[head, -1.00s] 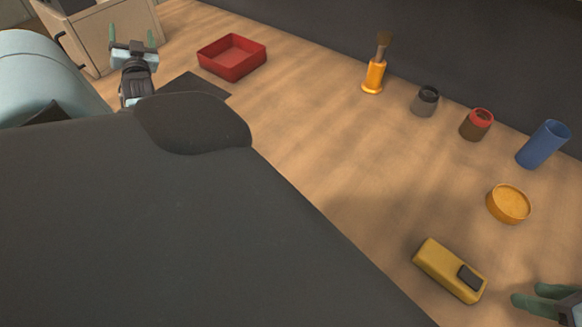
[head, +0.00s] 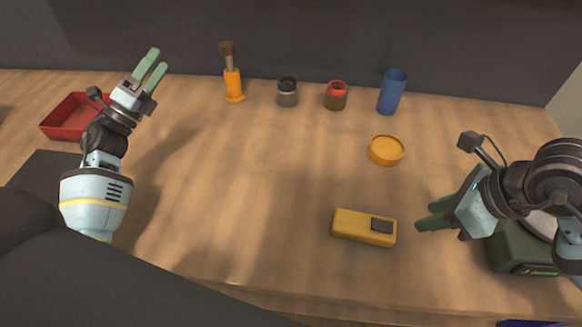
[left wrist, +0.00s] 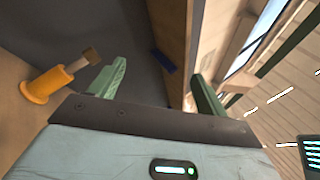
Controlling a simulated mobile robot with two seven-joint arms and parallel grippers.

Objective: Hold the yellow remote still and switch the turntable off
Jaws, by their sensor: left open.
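The yellow remote (head: 352,224) lies flat on the table in the head view, with a dark patch at its right end. My right gripper (head: 427,215) is just right of the remote, apart from it, its fingers spread and empty. A dark green box (head: 512,254) with a pale round top, seemingly the turntable, stands at the right edge. My right arm hides much of it, and I cannot make out its switch. My left gripper (head: 156,66) is open and empty, raised at the left, far from the remote. Its fingers also show in the left wrist view (left wrist: 155,88).
An orange-handled brush (head: 234,87), a grey jar (head: 287,94), a red-topped jar (head: 336,97) and a blue cup (head: 392,92) line the back. An orange round dish (head: 386,151) sits behind the remote. A red tray (head: 70,118) is at left. The table's middle is clear.

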